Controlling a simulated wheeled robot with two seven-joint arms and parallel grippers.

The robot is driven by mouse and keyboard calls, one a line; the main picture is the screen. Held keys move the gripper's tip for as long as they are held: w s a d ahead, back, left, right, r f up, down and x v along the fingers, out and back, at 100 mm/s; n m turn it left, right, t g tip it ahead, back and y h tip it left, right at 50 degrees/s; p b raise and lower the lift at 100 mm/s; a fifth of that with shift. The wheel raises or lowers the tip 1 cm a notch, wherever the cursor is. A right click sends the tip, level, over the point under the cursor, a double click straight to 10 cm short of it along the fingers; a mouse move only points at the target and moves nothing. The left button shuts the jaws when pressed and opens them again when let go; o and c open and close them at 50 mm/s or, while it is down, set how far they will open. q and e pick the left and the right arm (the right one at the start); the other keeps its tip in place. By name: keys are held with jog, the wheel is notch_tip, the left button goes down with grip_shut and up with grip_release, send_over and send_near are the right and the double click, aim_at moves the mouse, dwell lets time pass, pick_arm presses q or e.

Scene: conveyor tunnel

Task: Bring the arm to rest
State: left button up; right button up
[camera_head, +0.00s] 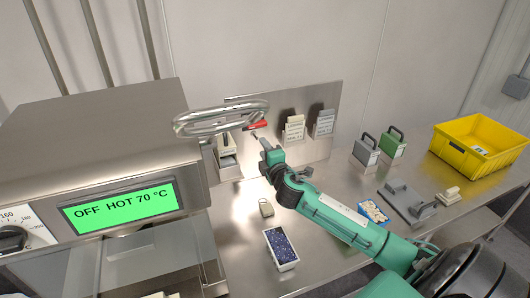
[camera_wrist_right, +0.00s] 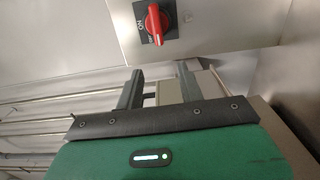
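My right arm reaches in from the lower right in the head view. My right gripper (camera_head: 262,142) is raised in front of the metal back panel (camera_head: 325,148), just below a red rotary switch (camera_head: 256,125). In the right wrist view, the two fingers of my right gripper (camera_wrist_right: 160,84) stand apart, with nothing held between them. The red switch (camera_wrist_right: 153,22) shows beyond the fingertips, clear of them. A beige block (camera_wrist_right: 168,92) shows behind the gap between the fingers. My left gripper is in neither view.
A steel oven with a green display (camera_head: 120,210) reading OFF HOT 70 °C stands at left. A metal tube loop (camera_head: 220,118) is near my gripper. A white tray of blue pieces (camera_head: 281,249), handled blocks (camera_head: 366,150) and a yellow crate (camera_head: 460,155) are on the bench.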

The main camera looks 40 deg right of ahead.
dwell(0.5)
jog(key=s+a+f+m+g, duration=0.4)
jog(key=s+a+f, duration=0.1)
jog(key=s+f, duration=0.35)
jog(key=s+a+f+m+g, duration=0.45)
jog(key=s+a+f, duration=0.2)
jog(key=s, duration=0.35)
jog(key=s+a+f+m+g+y, duration=0.2)
jog(key=s+a+m+g, duration=0.15)
jog(key=s, duration=0.65)
jog(key=s+a+f+m+g+y, duration=0.2)
jog(key=s+a, duration=0.3)
jog(key=s, duration=0.5)
notch_tip(320, 180, down, 29)
jog(key=g, duration=0.1)
jog(key=s+d+f, duration=0.1)
jog(key=s+f, duration=0.8)
jog(key=f, duration=0.1)
jog(key=s+d+f+n+g, duration=0.1)
jog(key=s+d+f, duration=0.1)
jog(key=s+f, duration=0.7)
jog(key=shift+s+d+f+g, duration=0.25)
jog(key=shift+s+f+g, duration=0.1)
jog(key=shift+f, duration=0.45)
